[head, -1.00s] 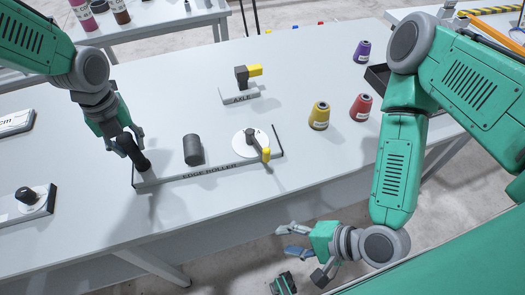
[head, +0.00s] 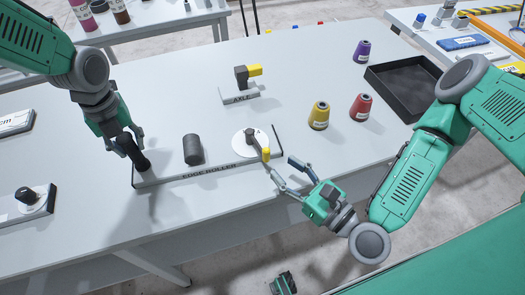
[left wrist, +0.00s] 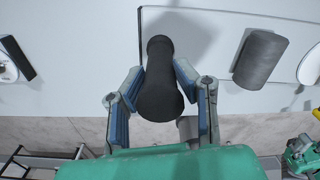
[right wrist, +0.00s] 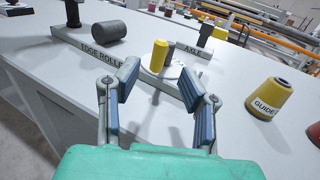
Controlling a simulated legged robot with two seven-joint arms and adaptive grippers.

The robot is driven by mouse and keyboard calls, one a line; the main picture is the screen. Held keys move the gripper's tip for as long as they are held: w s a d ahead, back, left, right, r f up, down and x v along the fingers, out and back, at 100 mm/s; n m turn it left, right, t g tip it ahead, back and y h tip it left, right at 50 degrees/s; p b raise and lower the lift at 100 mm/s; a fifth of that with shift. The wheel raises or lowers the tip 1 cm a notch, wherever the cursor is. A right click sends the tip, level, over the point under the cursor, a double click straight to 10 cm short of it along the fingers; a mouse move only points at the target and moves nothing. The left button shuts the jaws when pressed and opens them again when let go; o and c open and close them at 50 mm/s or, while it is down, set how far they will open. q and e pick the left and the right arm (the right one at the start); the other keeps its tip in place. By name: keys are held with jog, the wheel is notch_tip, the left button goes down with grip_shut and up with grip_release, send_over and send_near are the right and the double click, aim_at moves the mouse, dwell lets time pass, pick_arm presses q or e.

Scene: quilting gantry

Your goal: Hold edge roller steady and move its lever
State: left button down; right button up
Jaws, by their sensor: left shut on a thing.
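The edge roller (head: 215,172) is a long pale base on the table with a dark cylinder (head: 193,149) in its middle. A lever (head: 256,144) with a yellow tip sits on a white disc at its right end. My left gripper (head: 137,160) is shut on the upright black handle (left wrist: 158,85) at the base's left end. My right gripper (head: 282,176) is open and empty, just in front and to the right of the lever. In the right wrist view the yellow lever tip (right wrist: 158,56) shows beyond and between the open fingers, apart from them.
Behind stands the axle block (head: 240,94) with a yellow-tipped piece. Yellow (head: 319,116), red (head: 361,107) and purple (head: 362,52) cones stand to the right, near a black tray (head: 410,88). Another dark knob (head: 27,196) on a base is at the left. The table's front edge runs below the roller.

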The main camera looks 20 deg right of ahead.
aim_at(269, 156)
jog(key=x, duration=0.6)
jog(key=shift+w, duration=0.15)
jog(key=shift+c, duration=0.5)
grip_shut()
